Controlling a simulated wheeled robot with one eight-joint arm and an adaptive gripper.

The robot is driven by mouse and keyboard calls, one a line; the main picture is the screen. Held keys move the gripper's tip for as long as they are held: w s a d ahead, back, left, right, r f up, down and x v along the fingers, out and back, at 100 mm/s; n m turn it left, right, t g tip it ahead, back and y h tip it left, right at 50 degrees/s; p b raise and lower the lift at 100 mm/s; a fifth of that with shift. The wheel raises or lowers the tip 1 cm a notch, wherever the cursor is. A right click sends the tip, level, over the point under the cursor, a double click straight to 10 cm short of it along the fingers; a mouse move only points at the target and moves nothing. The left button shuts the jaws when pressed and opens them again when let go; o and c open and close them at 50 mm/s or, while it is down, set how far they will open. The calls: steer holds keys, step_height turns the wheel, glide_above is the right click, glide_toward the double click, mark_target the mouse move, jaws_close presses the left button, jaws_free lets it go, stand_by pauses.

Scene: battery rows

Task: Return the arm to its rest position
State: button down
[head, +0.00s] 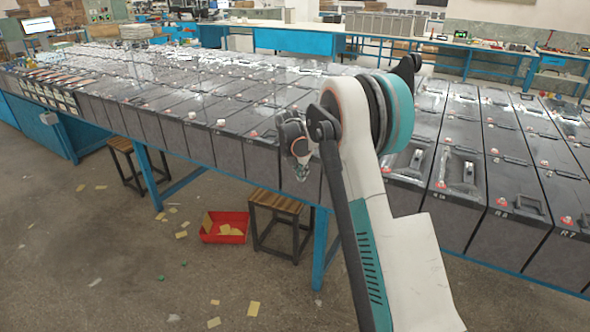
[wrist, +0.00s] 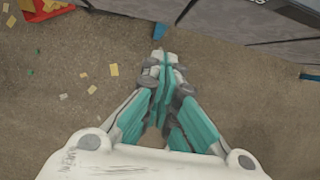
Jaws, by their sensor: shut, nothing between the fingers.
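My arm rises in the middle right of the head view, bent at its teal and white joint. The rows of grey batteries (head: 225,115) stand on the long blue-framed table (head: 160,196), behind my gripper and arm. My arm hides part of these rows.
A red tray (head: 224,238) with yellow scraps lies on the floor beside a wooden stool (head: 278,205). A second stool (head: 120,145) stands farther left under the table edge. Yellow scraps are scattered on the floor. The front left floor is mostly open.

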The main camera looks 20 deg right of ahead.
steer(key=s+a+r+m+t, duration=0.1)
steer(key=s+a+r+m, duration=0.3)
steer(key=s+r, duration=0.2)
steer(key=s+a+r+m+y, duration=0.1)
steer(key=s+a+r+m, duration=0.25)
steer(key=s+r, duration=0.35)
steer(key=s+a+r+m+t, duration=0.1)
steer(key=s+a+r+m, duration=0.25)
steer(key=s+r, duration=0.25)
steer(key=s+a+f+m+t+y, duration=0.1)
steer(key=s+a+m, duration=0.3)
steer(key=s, duration=0.9)
steer(key=s+a+f+m+t+y, duration=0.1)
steer(key=s+a+f+m, duration=0.1)
steer(key=s+m, duration=0.8)
steer(key=s+a, duration=0.1)
steer(key=s, duration=0.2)
steer(key=shift+a+m, duration=0.3)
steer(key=shift+a, duration=0.1)
